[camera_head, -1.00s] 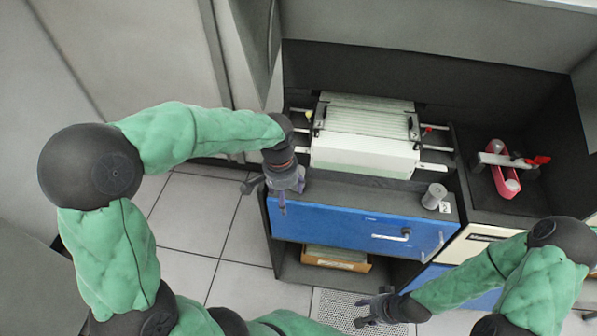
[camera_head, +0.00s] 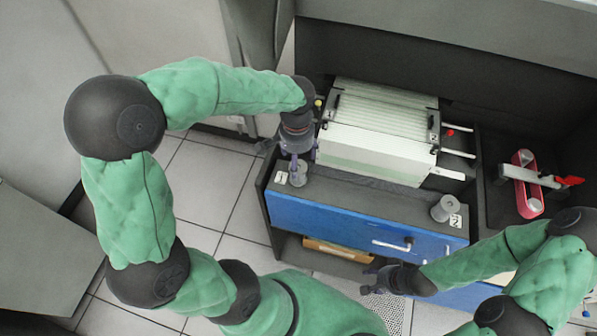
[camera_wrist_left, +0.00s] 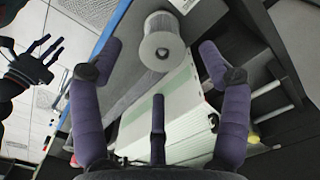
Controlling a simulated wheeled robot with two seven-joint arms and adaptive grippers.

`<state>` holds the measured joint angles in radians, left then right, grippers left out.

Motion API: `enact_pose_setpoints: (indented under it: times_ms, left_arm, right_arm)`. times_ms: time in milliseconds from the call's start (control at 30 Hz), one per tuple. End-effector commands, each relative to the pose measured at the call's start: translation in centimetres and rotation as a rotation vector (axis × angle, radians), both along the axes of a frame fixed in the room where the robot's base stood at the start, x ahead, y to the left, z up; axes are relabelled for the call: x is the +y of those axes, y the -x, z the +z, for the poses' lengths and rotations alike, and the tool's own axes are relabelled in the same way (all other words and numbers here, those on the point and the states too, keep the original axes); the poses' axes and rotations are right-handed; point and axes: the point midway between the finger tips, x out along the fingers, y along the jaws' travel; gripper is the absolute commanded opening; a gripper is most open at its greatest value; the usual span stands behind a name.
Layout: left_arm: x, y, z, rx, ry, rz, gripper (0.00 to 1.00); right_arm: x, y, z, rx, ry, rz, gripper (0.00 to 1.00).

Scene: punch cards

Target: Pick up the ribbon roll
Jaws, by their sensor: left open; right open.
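Two similar grey ribbon rolls stand upright on the dark ledge. The near-left roll (camera_head: 298,174) is beside the label 1, and the other roll (camera_head: 443,208) is beside the label 2. My left gripper (camera_head: 299,158) is open and points down just behind the near-left roll. In the left wrist view this roll (camera_wrist_left: 162,42) shows between and beyond the spread fingers, apart from them, its pale top facing the camera. My right gripper (camera_head: 372,280) is open and empty in front of the drawer; it also shows in the left wrist view (camera_wrist_left: 35,55).
A white and greenish card block (camera_head: 375,148) sits on rails behind the ledge. A blue drawer (camera_head: 350,222) with a handle is below the ledge. A pink tray (camera_head: 530,205) with a red-tipped lever stands at the right. The ledge between the rolls is clear.

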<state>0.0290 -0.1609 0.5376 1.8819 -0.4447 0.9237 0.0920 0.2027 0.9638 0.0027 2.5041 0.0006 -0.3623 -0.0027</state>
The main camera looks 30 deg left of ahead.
Motion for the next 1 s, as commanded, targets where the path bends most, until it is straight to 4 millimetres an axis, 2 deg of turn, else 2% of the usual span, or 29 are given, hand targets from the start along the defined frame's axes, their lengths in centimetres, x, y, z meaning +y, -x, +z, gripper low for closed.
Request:
enact_pose_setpoints:
  times_ms: [233, 500, 833, 867, 1000]
  left_arm:
    - [0.0, -0.1, -1.8, 0.002, 0.001, 0.001, 0.76]
    - [0.0, -0.3, -5.4, 0.001, 0.001, 0.0, 0.76]
    - [0.0, -0.3, -5.9, -0.002, 0.0, 0.0, 0.76]
    - [0.0, -0.3, -5.9, -0.002, 0.0, 0.0, 0.71]
    - [0.0, -0.3, -5.9, -0.001, 0.001, 0.0, 0.31]
  right_arm:
    - [0.0, -0.1, -0.3, -0.001, 0.0, 0.0, 0.46]
    - [0.0, -0.1, -0.8, -0.001, 0.0, 0.0, 0.46]
    - [0.0, -0.1, -0.9, -0.001, 0.0, 0.0, 0.46]
    - [0.0, -0.1, -0.9, -0.001, 0.0, 0.0, 0.46]
    - [0.0, -0.1, -0.9, -0.001, 0.0, 0.0, 0.46]
